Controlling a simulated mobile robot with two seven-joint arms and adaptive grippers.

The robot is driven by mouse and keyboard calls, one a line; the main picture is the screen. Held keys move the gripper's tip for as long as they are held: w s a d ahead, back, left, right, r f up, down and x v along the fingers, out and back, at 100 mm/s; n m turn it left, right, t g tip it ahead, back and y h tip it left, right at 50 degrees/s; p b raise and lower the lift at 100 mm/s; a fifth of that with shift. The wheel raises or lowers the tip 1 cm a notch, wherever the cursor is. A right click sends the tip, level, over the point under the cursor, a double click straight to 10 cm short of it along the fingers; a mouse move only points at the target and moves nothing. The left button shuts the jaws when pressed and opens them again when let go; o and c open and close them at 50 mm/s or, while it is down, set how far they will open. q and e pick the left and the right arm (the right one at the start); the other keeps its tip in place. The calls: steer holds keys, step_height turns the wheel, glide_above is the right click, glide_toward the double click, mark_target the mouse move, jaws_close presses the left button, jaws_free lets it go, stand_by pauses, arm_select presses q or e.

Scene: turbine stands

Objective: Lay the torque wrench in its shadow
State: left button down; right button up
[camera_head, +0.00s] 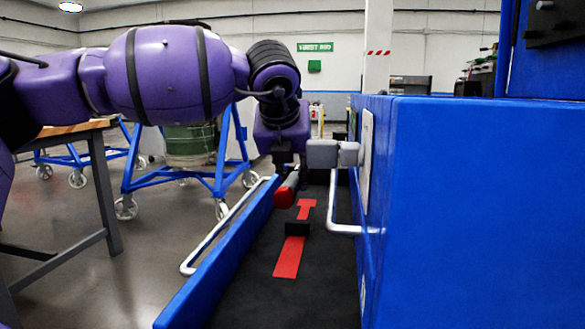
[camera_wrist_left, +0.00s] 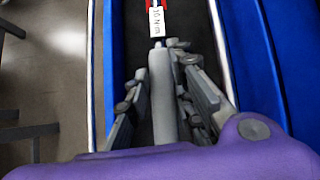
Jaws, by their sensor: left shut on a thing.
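The torque wrench shows in the left wrist view as a grey shaft (camera_wrist_left: 162,95) with a white label and a bit of red at the top edge. In the head view its red end (camera_head: 287,189) shows below my arm. My left gripper (camera_wrist_left: 160,100) is shut on the shaft, one finger on each side. In the head view the gripper (camera_head: 288,160) points down over the drawer, and most of the wrench is hidden. The red shadow (camera_head: 290,258) lies on the drawer's dark lining (camera_head: 325,290), with a black block (camera_head: 298,227) across it. My right gripper is not in view.
The open drawer has a blue left wall (camera_head: 215,275) with a pale handle bar (camera_head: 225,228). A tall blue cabinet (camera_head: 480,210) with a pale bar (camera_head: 335,215) stands close on the right. A table (camera_head: 75,128) and blue wheeled stand (camera_head: 185,180) are left. The near lining is clear.

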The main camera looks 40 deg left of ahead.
arm_select(q)
steer(key=shift+f, duration=0.5)
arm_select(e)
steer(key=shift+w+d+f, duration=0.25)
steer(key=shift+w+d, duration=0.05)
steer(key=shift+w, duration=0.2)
arm_select(q)
steer(key=shift+f+b, duration=0.5)
steer(key=shift+f, duration=0.7)
steer(key=shift+f+b, duration=0.3)
steer(key=shift+f, duration=0.75)
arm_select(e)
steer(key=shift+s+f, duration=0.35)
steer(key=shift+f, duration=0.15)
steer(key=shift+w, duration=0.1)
